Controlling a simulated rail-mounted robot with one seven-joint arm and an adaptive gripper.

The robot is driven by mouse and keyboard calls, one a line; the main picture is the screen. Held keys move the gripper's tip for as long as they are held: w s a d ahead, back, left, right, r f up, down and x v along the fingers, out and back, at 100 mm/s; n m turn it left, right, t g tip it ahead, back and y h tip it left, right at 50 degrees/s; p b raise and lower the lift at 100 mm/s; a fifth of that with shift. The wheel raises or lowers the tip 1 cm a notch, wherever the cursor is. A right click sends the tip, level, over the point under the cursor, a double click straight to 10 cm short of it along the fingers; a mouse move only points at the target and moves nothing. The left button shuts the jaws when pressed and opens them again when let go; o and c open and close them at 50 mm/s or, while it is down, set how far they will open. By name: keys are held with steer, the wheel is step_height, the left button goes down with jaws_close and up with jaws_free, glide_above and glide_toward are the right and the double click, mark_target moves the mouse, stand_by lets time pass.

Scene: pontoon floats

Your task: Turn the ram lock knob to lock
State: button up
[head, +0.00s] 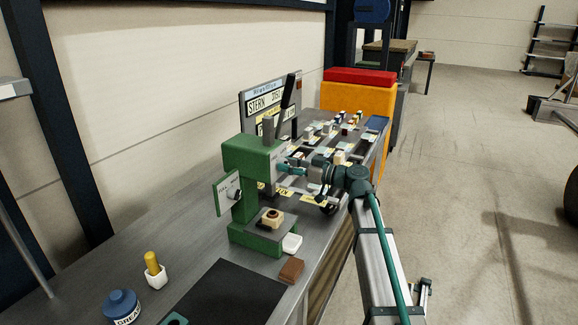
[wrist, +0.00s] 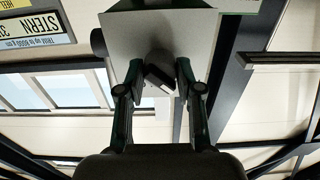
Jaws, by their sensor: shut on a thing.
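In the wrist view, my gripper's two fingers (wrist: 157,72) are shut on a dark knob (wrist: 159,76) on the flat grey face (wrist: 150,40) of the press head. I take this to be the ram lock knob. It is hidden behind the gripper in the head view. No lock marking is readable, so I cannot tell its setting.
A white pad (head: 292,243), brown block (head: 291,270), dark mat (head: 225,295) and grease tin (head: 121,306) lie nearer. Signs (head: 268,100) stand behind.

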steer(key=shift+c, duration=0.8)
steer(key=shift+f+m+b, duration=0.1)
steer(key=shift+m+b, duration=0.2)
steer(key=shift+b, duration=0.15)
steer(key=m+b, duration=0.2)
steer(key=b, duration=0.1)
steer(key=shift+f+m, duration=0.15)
steer(key=shift+m, duration=0.15)
steer(key=m+b, duration=0.2)
steer(key=m, duration=0.6)
steer(key=m+b, duration=0.1)
steer(key=shift+r+m, duration=0.25)
steer(key=shift+m, duration=0.15)
steer(key=m+p, duration=0.1)
steer(key=m, duration=0.4)
